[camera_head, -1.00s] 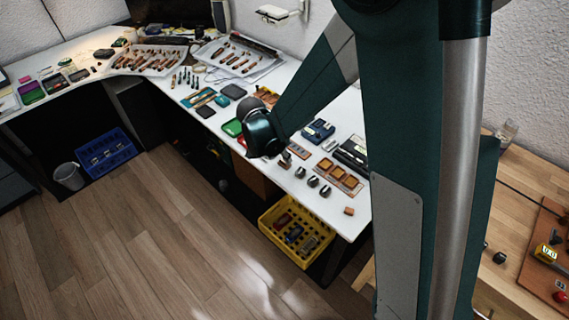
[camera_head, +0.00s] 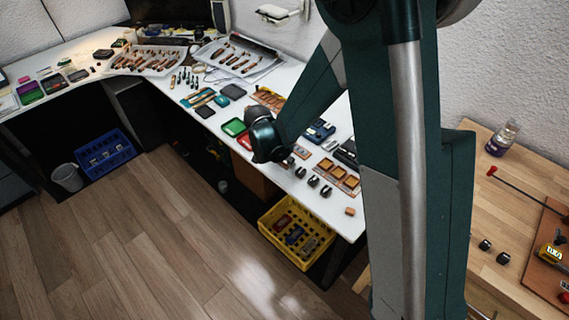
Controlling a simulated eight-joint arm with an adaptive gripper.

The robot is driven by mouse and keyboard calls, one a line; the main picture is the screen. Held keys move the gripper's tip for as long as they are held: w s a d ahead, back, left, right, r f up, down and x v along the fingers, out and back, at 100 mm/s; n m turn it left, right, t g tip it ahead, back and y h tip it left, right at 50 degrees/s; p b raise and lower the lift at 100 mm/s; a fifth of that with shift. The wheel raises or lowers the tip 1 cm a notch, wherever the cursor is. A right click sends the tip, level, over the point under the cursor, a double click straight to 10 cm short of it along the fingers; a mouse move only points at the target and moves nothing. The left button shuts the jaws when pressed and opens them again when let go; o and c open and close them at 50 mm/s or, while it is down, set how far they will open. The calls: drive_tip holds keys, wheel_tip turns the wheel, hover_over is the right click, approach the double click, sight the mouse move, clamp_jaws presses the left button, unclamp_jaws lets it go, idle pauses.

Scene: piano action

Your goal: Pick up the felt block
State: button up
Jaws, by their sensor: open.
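A small orange-brown block (camera_head: 350,211) lies alone near the front right corner of the white bench. It looks like the felt block, but its material is too small to make out. The rounded dark teal end of my arm hangs over the front edge of the bench, up and left of the block and clearly apart from it. My gripper's fingers do not show; they seem hidden behind that end of the arm.
Several small black pieces (camera_head: 313,181) stand in a row between my arm's end and the block. A board with orange squares (camera_head: 351,182) lies behind the block. A yellow crate (camera_head: 268,223) stands below the bench. A wooden table (camera_head: 490,225) is at right.

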sight(283, 161)
drive_tip(key=shift+c, duration=0.3)
drive_tip(key=c, duration=0.6)
drive_tip(key=shift+r, duration=0.1)
drive_tip(key=shift+r+p, duration=1.2)
drive_tip(key=shift+r, duration=3.7)
